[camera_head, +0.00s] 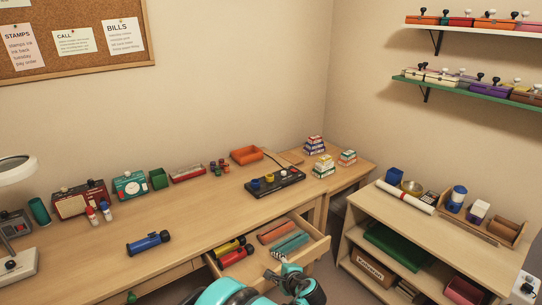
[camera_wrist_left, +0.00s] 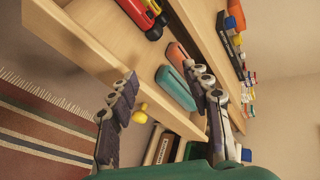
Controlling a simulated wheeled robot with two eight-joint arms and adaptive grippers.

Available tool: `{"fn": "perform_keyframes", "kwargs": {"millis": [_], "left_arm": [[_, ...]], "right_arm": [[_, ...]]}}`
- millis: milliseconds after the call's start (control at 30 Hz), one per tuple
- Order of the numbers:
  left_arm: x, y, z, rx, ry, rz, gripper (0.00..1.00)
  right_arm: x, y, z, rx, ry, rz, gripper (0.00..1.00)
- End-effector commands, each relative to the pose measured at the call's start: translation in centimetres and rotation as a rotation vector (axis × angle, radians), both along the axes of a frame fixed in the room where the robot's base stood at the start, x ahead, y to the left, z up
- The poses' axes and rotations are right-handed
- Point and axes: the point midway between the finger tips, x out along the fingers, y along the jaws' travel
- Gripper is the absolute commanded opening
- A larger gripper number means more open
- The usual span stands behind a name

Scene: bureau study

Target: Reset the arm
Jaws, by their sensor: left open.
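My left gripper (camera_head: 288,277) is in front of the open desk drawer (camera_head: 317,247), near its front right part, at the bottom of the head view. In the left wrist view its two dark fingers (camera_wrist_left: 163,98) stand wide apart with nothing held between them. The drawer's yellow knob (camera_wrist_left: 139,116) shows beyond the gap between the fingers. My teal left arm fills the bottom of the head view. My right gripper is not in view.
The drawer holds red and yellow flashlights (camera_head: 234,253) and orange and teal cases (camera_head: 289,244). A blue flashlight (camera_head: 148,243) lies on the desk (camera_head: 190,217). A low shelf unit (camera_head: 450,240) stands at right. A striped rug (camera_wrist_left: 40,135) covers the floor.

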Motion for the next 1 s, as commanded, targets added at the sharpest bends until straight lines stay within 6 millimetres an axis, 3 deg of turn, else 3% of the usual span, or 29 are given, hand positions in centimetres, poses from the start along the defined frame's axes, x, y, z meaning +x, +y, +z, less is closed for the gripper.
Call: {"fn": "perform_keyframes", "kwargs": {"millis": [33,200,367,500,800,1000], "left_arm": [[-0.6,2.1,1.9,-0.065,0.011,0.046,0.49],[-3.7,7.6,6.7,-0.303,0.037,0.194,0.49],[-8.2,12.2,10.1,-0.527,0.047,0.345,0.49],[-13.1,15.4,12.2,-0.722,0.045,0.483,0.49],[-24.0,19.2,13.4,-1.135,0.012,0.781,0.49],[-28.6,19.6,12.8,-1.328,-0.014,0.918,0.49]], "right_arm": [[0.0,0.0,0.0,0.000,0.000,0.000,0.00],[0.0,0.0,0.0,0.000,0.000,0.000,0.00],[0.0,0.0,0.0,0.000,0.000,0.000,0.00],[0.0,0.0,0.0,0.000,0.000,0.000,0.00],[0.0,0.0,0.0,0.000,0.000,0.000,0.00],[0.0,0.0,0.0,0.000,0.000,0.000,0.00]]}}
